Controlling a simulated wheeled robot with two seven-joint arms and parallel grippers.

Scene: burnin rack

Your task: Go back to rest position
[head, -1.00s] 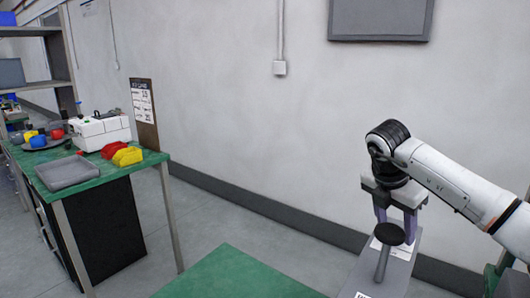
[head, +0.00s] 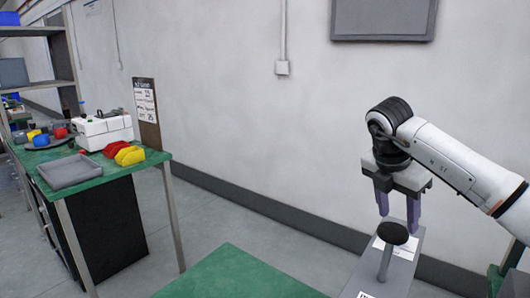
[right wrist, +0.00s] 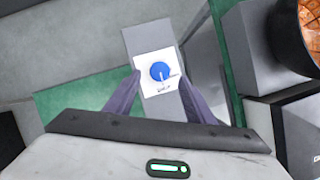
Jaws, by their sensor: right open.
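My right gripper (head: 398,218) is in the right part of the head view, pointing down. Its two purple fingers are apart with nothing held between them. It hangs above a grey box-like fixture (head: 402,272) with a white label and a dark round-topped lever (head: 393,234). In the right wrist view the open fingers (right wrist: 163,82) show on either side of a white label with a blue disc (right wrist: 160,71) on the fixture below. My left gripper is in neither view.
A green tabletop (head: 235,275) lies at the bottom of the head view. On the left, a green workbench holds a grey tray (head: 70,172), red and yellow bins (head: 128,154) and a white machine (head: 104,131). A pale wall stands behind. An orange-brown round thing (right wrist: 308,30) is at the wrist view's right edge.

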